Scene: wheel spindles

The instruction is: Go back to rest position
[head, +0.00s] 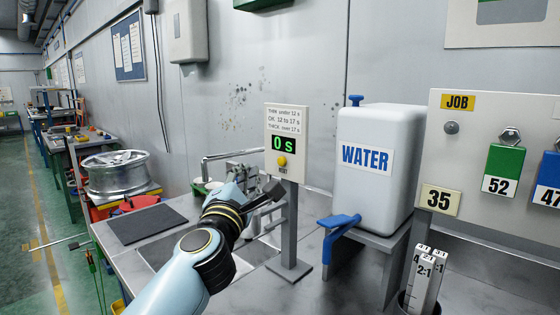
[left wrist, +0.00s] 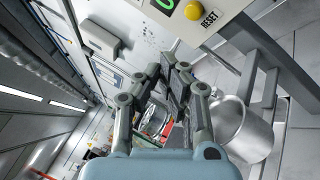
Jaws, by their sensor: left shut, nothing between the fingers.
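My left gripper (head: 270,196) is shut and empty. In the head view it is in front of the timer post, just below the timer box (head: 286,142), which reads 0 s and has a yellow reset button. The left wrist view shows its closed fingers (left wrist: 178,74), with the yellow reset button (left wrist: 194,11) above them at the top edge. I cannot tell whether the fingers touch the post. My right gripper is in neither view.
A white water tank (head: 376,160) with a blue tap (head: 338,222) stands right of the post. A grey cylindrical vessel (left wrist: 240,130) shows in the left wrist view. A wheel (head: 116,172) and a dark mat (head: 147,224) lie left.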

